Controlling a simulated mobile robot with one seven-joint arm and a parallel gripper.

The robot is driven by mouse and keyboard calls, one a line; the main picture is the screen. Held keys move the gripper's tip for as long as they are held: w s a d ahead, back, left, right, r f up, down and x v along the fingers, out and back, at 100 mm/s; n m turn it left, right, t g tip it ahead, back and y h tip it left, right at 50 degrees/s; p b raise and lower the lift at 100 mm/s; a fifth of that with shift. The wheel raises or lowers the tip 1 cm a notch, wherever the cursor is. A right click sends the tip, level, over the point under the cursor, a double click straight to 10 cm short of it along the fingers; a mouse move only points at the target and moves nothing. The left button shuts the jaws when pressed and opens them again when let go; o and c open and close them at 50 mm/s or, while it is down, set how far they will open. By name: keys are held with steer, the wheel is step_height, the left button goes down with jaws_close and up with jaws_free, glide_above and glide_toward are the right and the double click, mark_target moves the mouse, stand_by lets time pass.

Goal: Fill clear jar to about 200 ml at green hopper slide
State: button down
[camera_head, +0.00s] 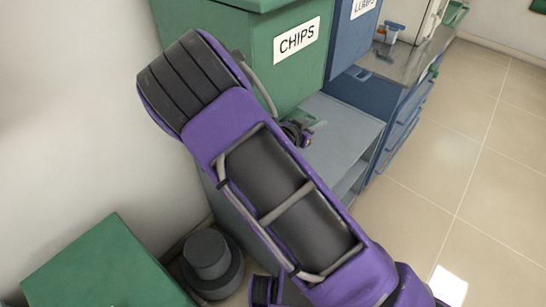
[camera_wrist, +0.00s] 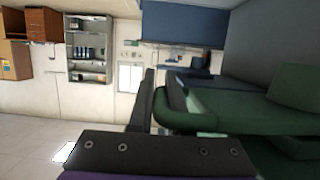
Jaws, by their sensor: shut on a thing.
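The green hopper (camera_head: 262,55), labelled CHIPS, stands behind my arm in the head view. A green slide part shows below it (camera_head: 313,123), and in the wrist view a rounded green slide handle (camera_wrist: 190,122) reaches to my fingers. My gripper (camera_wrist: 162,95) is shut on this handle. In the head view only a small part of my gripper (camera_head: 297,133) shows past my purple arm, low in front of the hopper. I cannot make out the clear jar in either view; my arm covers much of the space under the hopper.
A blue hopper (camera_head: 350,45), its label partly cut off, stands right of the green one. A grey shelf (camera_head: 340,125) lies below them. A counter with small items (camera_head: 392,33) is behind. A green box (camera_head: 105,265) stands lower left. Tiled floor (camera_head: 460,170) is open at right.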

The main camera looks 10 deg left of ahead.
steer(key=shift+a, duration=0.2)
steer(key=c, duration=0.8)
jaws_free()
steer(key=p+v, duration=0.1)
steer(key=v, duration=1.6)
steer(key=shift+s+r, duration=0.2)
